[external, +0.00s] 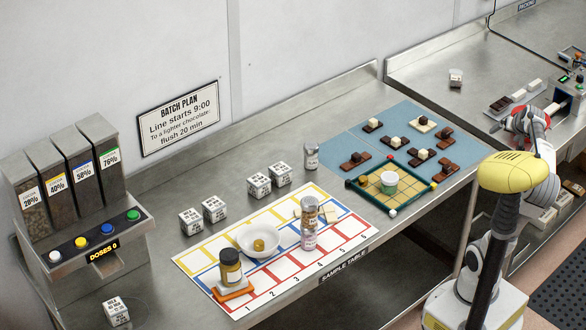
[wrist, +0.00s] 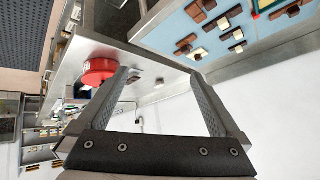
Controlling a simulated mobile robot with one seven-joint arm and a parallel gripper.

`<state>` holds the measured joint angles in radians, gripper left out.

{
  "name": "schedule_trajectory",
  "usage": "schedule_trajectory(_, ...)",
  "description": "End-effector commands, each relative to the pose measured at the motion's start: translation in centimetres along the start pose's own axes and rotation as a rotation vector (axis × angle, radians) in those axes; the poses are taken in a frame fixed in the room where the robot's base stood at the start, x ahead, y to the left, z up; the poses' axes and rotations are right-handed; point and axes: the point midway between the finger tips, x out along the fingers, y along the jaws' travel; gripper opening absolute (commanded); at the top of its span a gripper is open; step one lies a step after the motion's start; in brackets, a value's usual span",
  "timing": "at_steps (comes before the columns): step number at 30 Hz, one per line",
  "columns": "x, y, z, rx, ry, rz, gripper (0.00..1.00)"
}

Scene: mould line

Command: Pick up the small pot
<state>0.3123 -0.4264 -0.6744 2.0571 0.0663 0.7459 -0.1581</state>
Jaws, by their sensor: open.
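The small pot (external: 388,182), white with a green top, stands upright on the tan grid board (external: 412,194) with a dark green frame, in the middle right of the external view. My gripper (wrist: 160,75) is open, with nothing between its fingers in the wrist view. It is away from the pot, toward the right-hand counter. In the external view my arm is at the right and its fingers cannot be made out. The pot cannot be made out in the wrist view.
A blue mat (external: 455,152) with chocolate pieces lies behind the board. A red round object (wrist: 98,66) shows near my left finger.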

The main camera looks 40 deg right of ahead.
Motion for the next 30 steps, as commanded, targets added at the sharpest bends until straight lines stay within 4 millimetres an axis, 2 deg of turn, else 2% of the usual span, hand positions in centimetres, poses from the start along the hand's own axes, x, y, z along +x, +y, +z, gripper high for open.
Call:
schedule_trajectory(1, -1.7, 3.9, -2.4, 0.076, 0.025, 0.069, 1.0)
schedule_trajectory(3, -2.6, 8.3, -3.3, 0.189, 0.017, 0.152, 1.0)
schedule_trajectory(6, -1.8, 10.4, -1.8, 0.344, -0.077, 0.212, 1.0)
schedule_trajectory(9, -0.4, 10.9, 0.8, 0.515, -0.209, 0.259, 1.0)
schedule_trajectory(18, 1.9, 10.9, 8.9, 1.084, -0.61, 0.468, 1.0)
schedule_trajectory(23, 2.3, 10.3, 12.2, 1.343, -0.781, 0.581, 1.0)
schedule_trajectory(26, 4.0, 7.8, 14.2, 1.503, -0.909, 0.581, 1.0)
schedule_trajectory(30, 7.5, 1.9, 14.9, 1.587, -1.016, 0.402, 1.0)
